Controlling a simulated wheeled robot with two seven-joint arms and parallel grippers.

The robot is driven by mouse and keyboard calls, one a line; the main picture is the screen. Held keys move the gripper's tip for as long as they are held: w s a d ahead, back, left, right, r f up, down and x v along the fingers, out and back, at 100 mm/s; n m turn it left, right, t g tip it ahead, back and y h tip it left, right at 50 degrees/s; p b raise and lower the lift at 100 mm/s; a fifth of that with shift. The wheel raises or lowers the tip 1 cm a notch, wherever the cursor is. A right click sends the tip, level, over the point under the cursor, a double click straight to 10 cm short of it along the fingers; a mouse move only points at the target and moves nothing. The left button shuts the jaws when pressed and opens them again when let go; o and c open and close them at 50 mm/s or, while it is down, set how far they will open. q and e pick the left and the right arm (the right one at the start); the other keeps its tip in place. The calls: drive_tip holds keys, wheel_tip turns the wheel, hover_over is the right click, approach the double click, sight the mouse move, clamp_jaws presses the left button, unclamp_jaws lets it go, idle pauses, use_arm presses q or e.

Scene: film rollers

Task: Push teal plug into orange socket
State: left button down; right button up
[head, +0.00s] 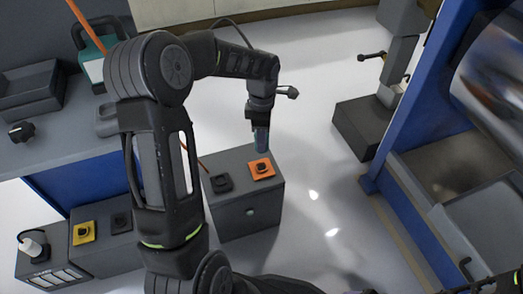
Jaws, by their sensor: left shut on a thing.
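My left gripper (261,128) points down above the grey box and is shut on the teal plug (262,141). The plug shows only as a narrow bluish-teal strip, partly hidden by the gripper. The orange socket (261,169) is a flat orange square with a dark centre, on the right part of the box top. The plug's lower end appears just above the socket's far edge; I cannot tell whether they touch. My right gripper is not in view.
A black socket (221,182) sits left of the orange one on the grey box (250,212). Yellow (84,232) and dark (121,222) sockets are at lower left. A blue-framed machine (417,100) stands at right. Pale floor (315,120) lies clear between.

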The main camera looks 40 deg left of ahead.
use_arm(q)
drive_tip(key=shift+f, duration=0.2)
idle(0.3)
wheel_tip(320, 180, down, 6)
drive_tip(key=b, duration=0.4)
drive_tip(key=shift+r, duration=0.1)
drive_tip(key=shift+f+b, duration=0.65)
drive_tip(key=shift+f, duration=0.15)
idle(1.3)
drive_tip(key=shift+f, duration=0.65)
idle(0.4)
drive_tip(key=c, duration=0.8)
unclamp_jaws()
drive_tip(key=shift+c, duration=0.2)
